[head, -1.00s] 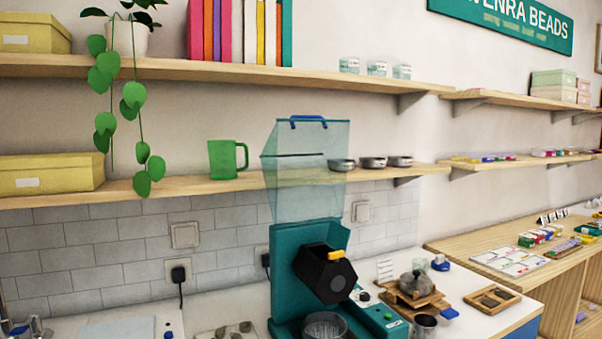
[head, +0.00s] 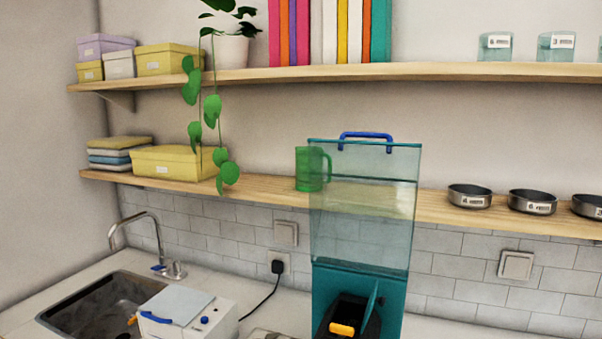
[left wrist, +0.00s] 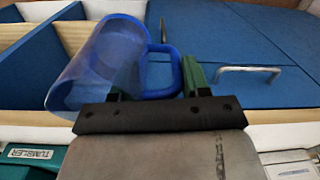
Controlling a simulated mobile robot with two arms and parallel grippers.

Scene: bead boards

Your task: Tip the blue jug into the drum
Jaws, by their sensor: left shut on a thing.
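The blue jug (left wrist: 100,62) is see-through and shows in the left wrist view, tilted with its wide mouth toward the lower left. My left gripper (left wrist: 155,82) is shut on its handle; I see no contents in the jug. The drum (head: 352,304) is black with a yellow latch and shows at the bottom of the head view, partly cut off by the frame. It sits in the teal tumbler (head: 390,295), under a raised clear guard (head: 365,225) with a blue handle. Neither gripper shows in the head view.
A green jug (head: 307,170) stands on the lower shelf (head: 262,192), partly behind the guard. Grey bowls stand to its right. A sink (head: 95,300) and a white box-like device (head: 215,318) are at the lower left.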

